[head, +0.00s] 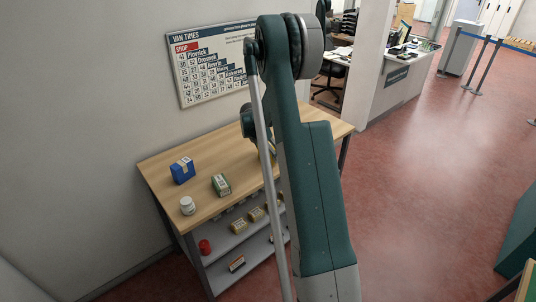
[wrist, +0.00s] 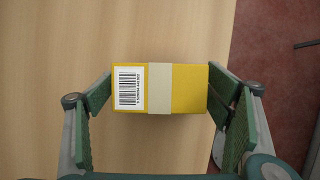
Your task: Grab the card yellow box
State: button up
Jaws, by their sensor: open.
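The yellow card box (wrist: 190,90) lies on the wooden table top, seen from above in the wrist view. It has a pale band around its middle and a white barcode label on its left end. My gripper (wrist: 162,88) is open, with one green finger at each end of the box. The right finger looks very close to the box's right end; I cannot tell if it touches. A narrow gap shows at the left. In the head view my arm hides nearly all of the box.
On the wooden table (head: 151,172) stand a blue box (head: 182,170), a green-and-white box (head: 221,185) and a white jar (head: 187,206), all left of my arm. Shelves below hold a red item (head: 205,247) and small boxes. In the wrist view the table edge lies just right of the box.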

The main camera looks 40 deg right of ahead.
jog(key=shift+c, duration=0.5)
jog(key=c, duration=1)
jog(key=shift+r, duration=5)
